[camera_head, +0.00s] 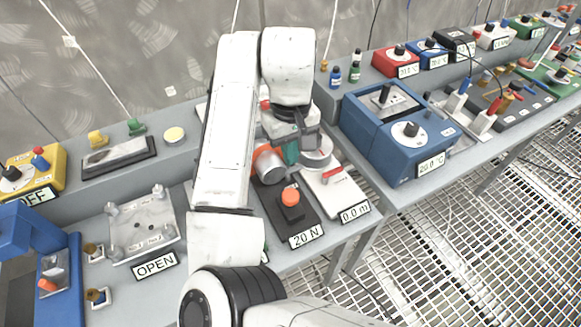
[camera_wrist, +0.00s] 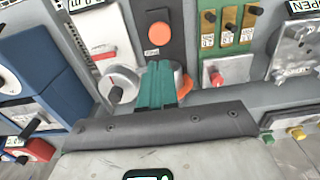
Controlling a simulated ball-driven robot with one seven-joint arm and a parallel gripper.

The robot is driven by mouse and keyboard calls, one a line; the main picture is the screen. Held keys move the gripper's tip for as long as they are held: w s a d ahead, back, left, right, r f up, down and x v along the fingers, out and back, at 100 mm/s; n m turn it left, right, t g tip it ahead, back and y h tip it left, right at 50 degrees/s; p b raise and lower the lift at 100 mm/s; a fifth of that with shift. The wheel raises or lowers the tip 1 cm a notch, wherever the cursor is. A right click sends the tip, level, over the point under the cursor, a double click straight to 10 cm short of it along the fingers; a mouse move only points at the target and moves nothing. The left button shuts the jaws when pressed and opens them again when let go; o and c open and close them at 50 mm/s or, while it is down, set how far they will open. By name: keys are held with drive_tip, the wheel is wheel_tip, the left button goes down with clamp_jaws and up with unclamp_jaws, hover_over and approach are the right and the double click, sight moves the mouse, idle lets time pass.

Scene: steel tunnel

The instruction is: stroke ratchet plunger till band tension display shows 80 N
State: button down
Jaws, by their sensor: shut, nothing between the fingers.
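The ratchet plunger, an orange round knob (camera_head: 291,196) on a black base (camera_head: 304,216), stands upright at the table's front. It also shows near the top of the wrist view (camera_wrist: 158,34). The band tension display (camera_head: 305,237) on the front of that base reads 20 N. A metal drum with an orange rim (camera_head: 268,165) sits at the back of the base. My gripper (camera_head: 291,158) has teal fingers, shut and empty, above the back of the base beside the drum. In the wrist view its fingers (camera_wrist: 158,70) point toward the plunger but appear apart from it.
Right of the plunger is a white device (camera_head: 335,192) with a red lever and a 0.0 m display. A blue box (camera_head: 395,130) reading 20.0 °C stands further right. A clear plate fixture (camera_head: 142,222) labelled OPEN lies left, past my arm. Space above the plunger is clear.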

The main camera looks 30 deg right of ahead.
drive_tip(key=b, duration=0.3)
hover_over(291, 196)
wheel_tip(291, 196, down, 11)
drive_tip(key=shift+f, duration=1)
drive_tip(key=shift+f, duration=0.15)
drive_tip(key=shift+f, duration=1.4)
